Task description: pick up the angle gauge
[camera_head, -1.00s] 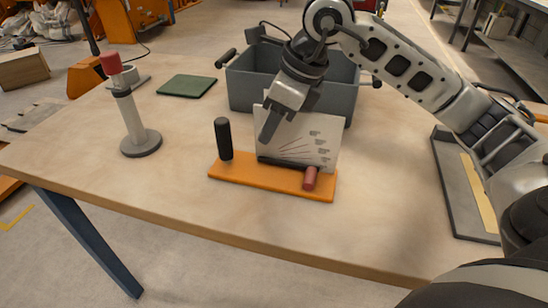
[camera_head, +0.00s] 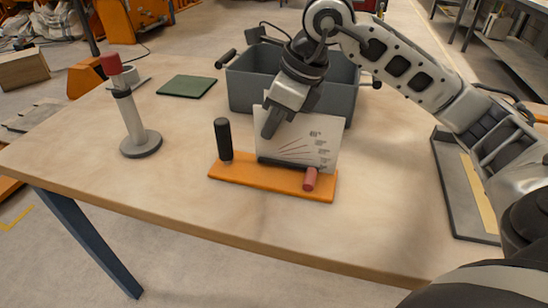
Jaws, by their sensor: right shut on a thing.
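The angle gauge (camera_head: 300,150) stands on the table in the middle of the view. It has an orange base, an upright white plate with fanned lines, a black post handle (camera_head: 223,140) at its left and a red knob (camera_head: 310,179) at its front right. My right gripper (camera_head: 269,130) reaches down from above and is shut on the upper left part of the white plate. One finger shows in front of the plate; the other is hidden. The base looks to be at table level; I cannot tell whether it is clear of the top. My left gripper is not in view.
A grey bin (camera_head: 245,88) stands right behind the gauge. A post with a red top (camera_head: 134,115) stands at the left, with a green mat (camera_head: 187,86) behind it. A grey tray (camera_head: 460,190) lies at the right. The table's front left is clear.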

